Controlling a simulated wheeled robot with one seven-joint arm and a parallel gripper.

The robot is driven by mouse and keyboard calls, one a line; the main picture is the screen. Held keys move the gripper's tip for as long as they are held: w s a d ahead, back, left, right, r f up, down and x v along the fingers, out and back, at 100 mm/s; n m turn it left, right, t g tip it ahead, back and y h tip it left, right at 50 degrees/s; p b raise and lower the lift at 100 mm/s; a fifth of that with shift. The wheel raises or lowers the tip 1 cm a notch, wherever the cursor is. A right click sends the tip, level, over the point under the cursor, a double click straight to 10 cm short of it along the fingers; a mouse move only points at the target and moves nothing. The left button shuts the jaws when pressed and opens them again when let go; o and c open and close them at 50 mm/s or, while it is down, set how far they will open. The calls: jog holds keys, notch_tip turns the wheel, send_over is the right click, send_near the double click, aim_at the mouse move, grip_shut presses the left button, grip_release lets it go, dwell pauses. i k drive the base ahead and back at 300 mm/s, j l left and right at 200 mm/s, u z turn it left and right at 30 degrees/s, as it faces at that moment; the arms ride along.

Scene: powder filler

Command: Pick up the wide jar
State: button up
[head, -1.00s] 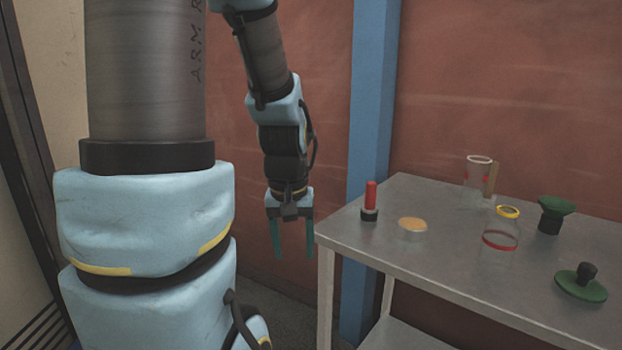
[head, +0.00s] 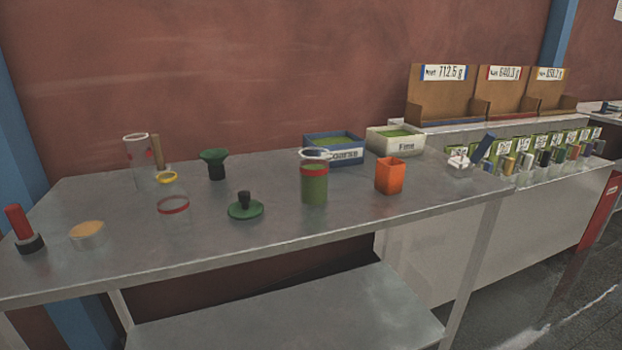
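No single container is clearly marked as the wide jar. A low round container with an orange-yellow top (head: 88,235) is at the front left. My gripper is out of view.
A red-and-black tool (head: 22,228), a green funnel-like piece (head: 215,162), a green disc with a black knob (head: 245,209) and an orange cup (head: 389,175) stand nearby. Bins labelled Coarse (head: 334,148) and Fine (head: 396,140) are behind. The table's front strip is clear.

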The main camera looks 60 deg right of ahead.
aim_at(314, 161)
jog(key=k+l+u, duration=0.25)
jog(key=k+l, duration=0.25)
jog(key=l, duration=0.25)
jog(key=k+l+u, duration=0.25)
jog(key=k+l, duration=0.25)
jog(key=l, duration=0.2)
jog(key=k+u, duration=0.1)
jog(key=k, duration=0.2)
